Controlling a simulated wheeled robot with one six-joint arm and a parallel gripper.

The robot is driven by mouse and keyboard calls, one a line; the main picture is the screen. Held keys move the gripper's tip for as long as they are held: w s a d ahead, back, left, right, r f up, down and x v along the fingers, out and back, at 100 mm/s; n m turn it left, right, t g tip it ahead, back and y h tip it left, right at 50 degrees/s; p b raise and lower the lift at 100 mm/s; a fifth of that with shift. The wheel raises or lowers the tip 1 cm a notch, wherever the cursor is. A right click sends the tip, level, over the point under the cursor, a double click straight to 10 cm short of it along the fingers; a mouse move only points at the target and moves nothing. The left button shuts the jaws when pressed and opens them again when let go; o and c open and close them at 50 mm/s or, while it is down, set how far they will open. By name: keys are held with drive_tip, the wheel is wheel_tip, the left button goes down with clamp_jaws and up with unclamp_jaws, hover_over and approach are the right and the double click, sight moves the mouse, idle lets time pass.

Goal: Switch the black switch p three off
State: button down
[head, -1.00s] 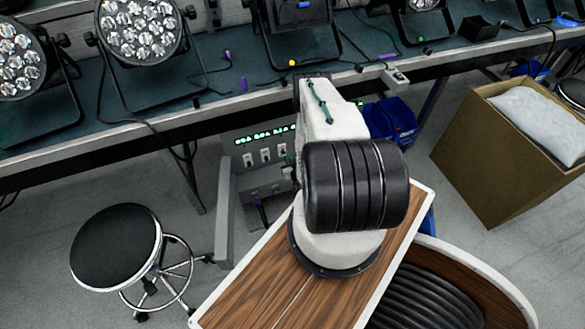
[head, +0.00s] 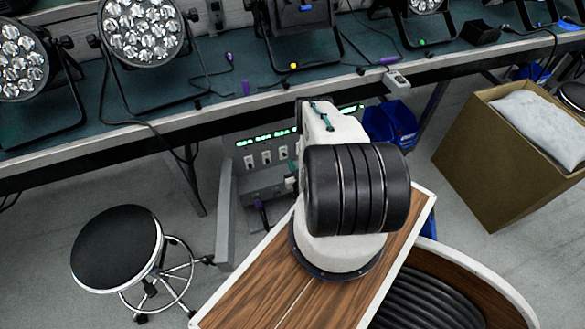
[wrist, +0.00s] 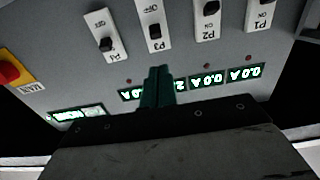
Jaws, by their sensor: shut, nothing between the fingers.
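The black switch P3 (wrist: 155,31) sits on a white plate in the wrist view, where the panel appears upside down. Its lever lies toward the plate end marked P3, and OFF lettering shows at the other end. My gripper (wrist: 158,72) has its green fingers together and empty, below the P3 plate in the picture. The fingertips appear apart from the lever. White switch plates (head: 266,157) show there on the grey panel, too small to read.
Switches P4 (wrist: 106,44), P2 (wrist: 208,12) and P1 (wrist: 262,10) flank P3. P2's lever lies at the opposite end from P3's. A red button (wrist: 9,72) and lit displays (wrist: 207,79) share the panel. A bench (head: 215,115) overhangs it; a stool (head: 117,246) stands left.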

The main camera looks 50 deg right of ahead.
sight(285, 155)
drive_tip(key=shift+x, duration=3.4)
drive_tip(key=shift+w, duration=0.15)
drive_tip(key=shift+f, duration=1.25)
drive_tip(key=v, duration=0.2)
drive_tip(key=r+v, duration=0.1)
drive_tip(key=v, duration=0.2)
